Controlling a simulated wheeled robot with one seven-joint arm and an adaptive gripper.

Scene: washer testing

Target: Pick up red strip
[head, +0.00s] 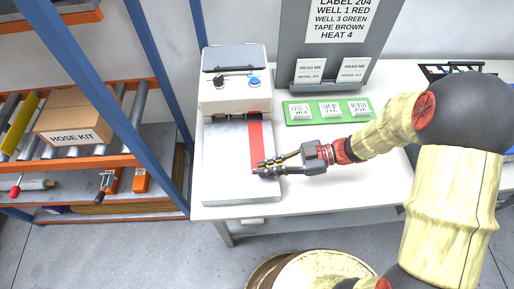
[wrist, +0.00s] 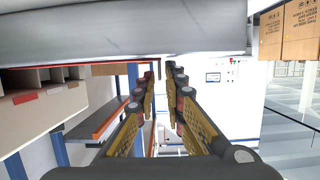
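The red strip (head: 256,142) lies lengthwise on a grey metal plate (head: 225,165) in front of a white machine (head: 235,93). Its far end is at the machine and its near end is close to my fingertips. My gripper (head: 261,168) reaches in from the right, its fingers pointing left over the near end of the strip. In the wrist view, my two fingers (wrist: 164,75) stand apart with an empty-looking gap between them. I cannot tell whether the fingertips touch the strip. The strip is not clearly identifiable in the wrist view.
The machine has a black knob and a blue knob on top. A green tray (head: 328,112) with several white labelled pieces lies to the right. A sign board (head: 345,45) stands behind it. A blue-framed shelf with a hose kit box (head: 75,120) is at left. The table's near right is bare.

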